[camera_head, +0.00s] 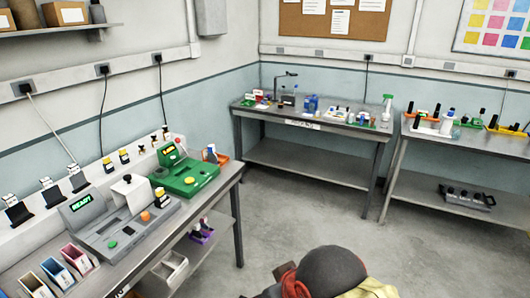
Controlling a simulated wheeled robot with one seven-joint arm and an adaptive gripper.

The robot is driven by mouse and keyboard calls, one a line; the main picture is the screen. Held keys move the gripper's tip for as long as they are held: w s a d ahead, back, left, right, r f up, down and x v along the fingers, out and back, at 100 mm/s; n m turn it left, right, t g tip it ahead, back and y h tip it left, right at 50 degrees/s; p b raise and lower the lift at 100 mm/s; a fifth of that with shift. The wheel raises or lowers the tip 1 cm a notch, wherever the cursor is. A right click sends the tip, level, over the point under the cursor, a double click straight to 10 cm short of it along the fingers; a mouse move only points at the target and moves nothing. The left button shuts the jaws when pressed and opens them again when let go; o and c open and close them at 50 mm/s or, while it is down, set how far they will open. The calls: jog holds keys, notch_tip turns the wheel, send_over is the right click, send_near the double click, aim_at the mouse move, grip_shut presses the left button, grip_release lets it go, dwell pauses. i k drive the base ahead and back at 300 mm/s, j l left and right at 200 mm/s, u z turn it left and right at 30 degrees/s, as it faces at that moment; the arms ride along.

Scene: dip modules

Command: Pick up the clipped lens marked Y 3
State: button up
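I cannot pick out a clipped lens marked Y 3; any such marking is too small to read from here. Small black stands with white tops (48,192) line the ledge behind the left bench. Further along the ledge are small yellow-and-black pieces (124,156). Small mixed items (342,112) lie on the back bench, too small to name. A dark rounded part with red and yellow beside it, likely my own arm, shows at the bottom edge. My gripper is not visible.
The left bench (228,180) carries a grey machine (118,222) with a lit display, a green machine (186,178) and coloured bins (58,272). The back bench (300,152) and right bench (480,142) hold small items and bottles. The concrete floor (300,215) between them is clear.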

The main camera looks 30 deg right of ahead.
aim_at(213, 158)
jog(key=z, duration=0.25)
jog(key=i+j+z, duration=0.1)
jog(key=i, duration=0.45)
jog(key=i+j, duration=0.3)
jog(key=i, duration=0.2)
jog(key=i+j+z, duration=0.15)
jog(key=i, duration=0.4)
jog(key=i+j+z, duration=0.1)
jog(key=i+j, duration=0.25)
jog(key=i, duration=0.2)
